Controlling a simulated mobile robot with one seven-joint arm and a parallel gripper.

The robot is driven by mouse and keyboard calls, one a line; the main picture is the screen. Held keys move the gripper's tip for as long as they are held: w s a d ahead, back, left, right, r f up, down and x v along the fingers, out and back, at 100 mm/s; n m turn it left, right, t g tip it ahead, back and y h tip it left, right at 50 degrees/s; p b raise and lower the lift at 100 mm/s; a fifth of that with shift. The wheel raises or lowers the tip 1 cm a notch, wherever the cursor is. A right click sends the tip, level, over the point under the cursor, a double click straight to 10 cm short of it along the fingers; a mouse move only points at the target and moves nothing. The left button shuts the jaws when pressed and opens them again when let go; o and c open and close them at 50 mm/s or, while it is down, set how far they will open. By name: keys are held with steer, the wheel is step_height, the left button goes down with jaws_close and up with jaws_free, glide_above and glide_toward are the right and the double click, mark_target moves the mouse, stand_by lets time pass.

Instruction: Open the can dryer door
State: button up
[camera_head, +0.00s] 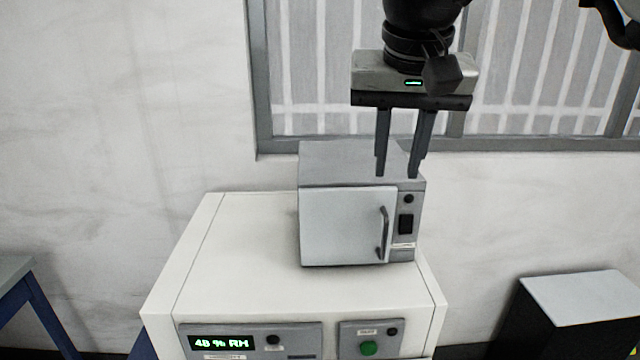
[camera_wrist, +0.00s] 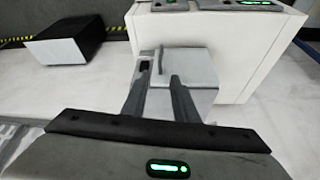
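The can dryer (camera_head: 345,165) is a small grey box oven on top of a white cabinet. Its light grey door (camera_head: 340,228) faces forward and is shut. A dark curved vertical handle (camera_head: 384,232) is on the door's right side, beside a control strip. My gripper (camera_head: 397,174) points down, fingers apart and empty, in front of or above the dryer's upper right; the exact depth is hard to tell. It is higher than the handle and not touching it. In the wrist view, the fingers (camera_wrist: 160,72) overlap the dryer (camera_wrist: 190,68), with a gap between them.
The white cabinet (camera_head: 240,240) has a humidity display (camera_head: 221,343) and a green button (camera_head: 368,348) on its front. A dark box with a light top (camera_head: 575,298) stands at right. A blue-legged table (camera_head: 30,290) is at left. A barred window (camera_head: 370,60) is behind.

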mark_target(386, 222)
steer(key=b+x, duration=0.1)
steer(key=x, duration=1.6)
steer(key=shift+w+f+b, duration=0.1)
steer(key=shift+w+b, duration=0.05)
steer(key=shift+b, duration=0.15)
jaws_close()
stand_by(0.7)
